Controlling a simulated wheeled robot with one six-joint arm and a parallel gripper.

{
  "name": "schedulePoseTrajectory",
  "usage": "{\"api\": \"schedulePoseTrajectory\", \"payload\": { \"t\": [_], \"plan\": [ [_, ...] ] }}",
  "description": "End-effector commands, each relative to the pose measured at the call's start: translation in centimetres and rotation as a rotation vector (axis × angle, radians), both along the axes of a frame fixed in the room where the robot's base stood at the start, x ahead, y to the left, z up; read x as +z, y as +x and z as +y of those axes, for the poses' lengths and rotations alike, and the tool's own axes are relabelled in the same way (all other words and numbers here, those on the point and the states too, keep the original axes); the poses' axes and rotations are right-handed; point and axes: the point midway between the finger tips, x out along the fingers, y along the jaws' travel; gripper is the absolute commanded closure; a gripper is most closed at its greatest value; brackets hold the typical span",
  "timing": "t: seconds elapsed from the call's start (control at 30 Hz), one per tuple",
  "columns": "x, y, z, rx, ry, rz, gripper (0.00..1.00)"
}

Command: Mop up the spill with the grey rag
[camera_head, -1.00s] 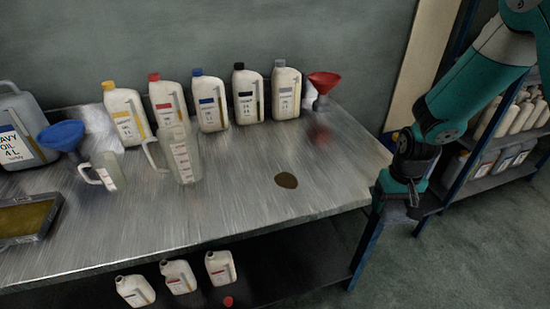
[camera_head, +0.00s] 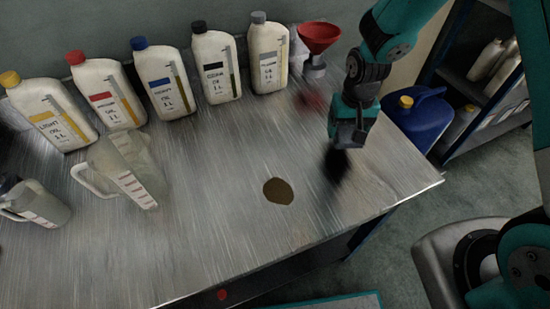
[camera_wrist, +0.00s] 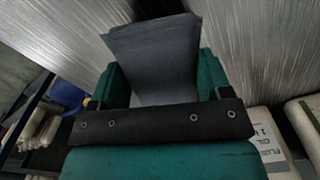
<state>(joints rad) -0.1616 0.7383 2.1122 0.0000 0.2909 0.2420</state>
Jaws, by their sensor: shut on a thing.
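The spill is a dark brown, roughly round patch (camera_head: 278,191) on the metal table, near its front edge. My gripper (camera_head: 346,136) is above the table at the right, behind and to the right of the spill and apart from it. In the wrist view the grey rag (camera_wrist: 155,60) stands as a flat folded sheet between the green fingers of my gripper (camera_wrist: 160,88), which is shut on it. In the head view the rag is hard to make out against the dark patch below the gripper.
Several white oil bottles with coloured caps, such as the grey-capped one (camera_head: 269,58), line the back of the metal table (camera_head: 230,240). A red funnel (camera_head: 319,38) stands near my arm. A clear jug (camera_head: 125,170) is at the left. The table around the spill is clear.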

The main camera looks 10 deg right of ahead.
Motion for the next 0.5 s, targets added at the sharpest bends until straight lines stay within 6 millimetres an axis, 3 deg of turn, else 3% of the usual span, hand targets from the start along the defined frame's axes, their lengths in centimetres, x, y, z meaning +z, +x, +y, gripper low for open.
{"api": "schedulePoseTrajectory", "payload": {
  "t": [0.03,0.2,0.33,0.5],
  "plan": [
    [0.4,-0.9,2.8,-0.014,0.000,0.002,0.47],
    [0.8,-4.9,10.7,-0.137,-0.001,0.002,0.47],
    [1.1,-8.2,15.2,-0.220,-0.002,0.001,0.47],
    [1.1,-11.0,18.1,-0.287,-0.001,0.000,0.47]
  ]
}}
